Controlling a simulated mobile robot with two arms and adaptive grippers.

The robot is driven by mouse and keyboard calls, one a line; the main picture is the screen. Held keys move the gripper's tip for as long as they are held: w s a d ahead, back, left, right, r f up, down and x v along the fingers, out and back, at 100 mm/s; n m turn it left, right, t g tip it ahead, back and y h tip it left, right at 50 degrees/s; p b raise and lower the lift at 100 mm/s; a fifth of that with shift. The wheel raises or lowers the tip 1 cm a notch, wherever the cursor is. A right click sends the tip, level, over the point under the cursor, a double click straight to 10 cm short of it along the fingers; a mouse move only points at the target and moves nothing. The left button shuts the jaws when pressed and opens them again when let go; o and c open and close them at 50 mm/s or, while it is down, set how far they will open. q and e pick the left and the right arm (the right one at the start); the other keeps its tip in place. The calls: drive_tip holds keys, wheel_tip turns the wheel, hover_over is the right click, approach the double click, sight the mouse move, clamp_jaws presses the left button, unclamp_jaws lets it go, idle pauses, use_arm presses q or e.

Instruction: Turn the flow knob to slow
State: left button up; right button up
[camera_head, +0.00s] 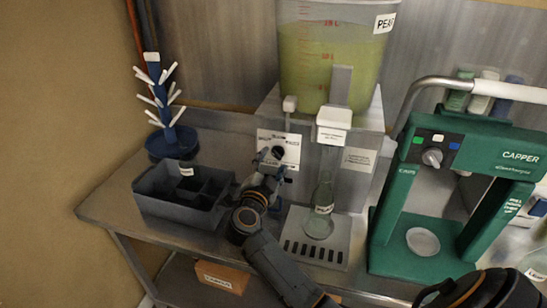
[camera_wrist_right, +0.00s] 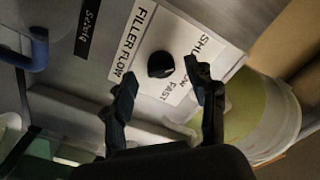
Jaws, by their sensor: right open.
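The flow knob (camera_head: 278,153) is a small round black knob on a white label plate, on the front of the steel filler housing. The slow mark is not clearly readable, and I cannot tell where the knob points. My right gripper (camera_wrist_right: 163,92) is open, its two fingers apart on either side of the knob's line, with nothing between them. In the head view it is just in front of and below the knob. My left gripper is not in view.
A clear tank (camera_head: 330,55) of yellow-green liquid stands on the housing. A glass bottle (camera_head: 322,195) stands under the white filler spout on a slotted tray (camera_head: 300,250). A dark divided crate (camera_head: 160,205) is left of my gripper; a green capper (camera_head: 395,215) is at right.

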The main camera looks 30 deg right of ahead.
drive_tip(key=shift+x, duration=0.9)
drive_tip(key=shift+c, duration=0.2)
drive_tip(key=c, duration=1.1)
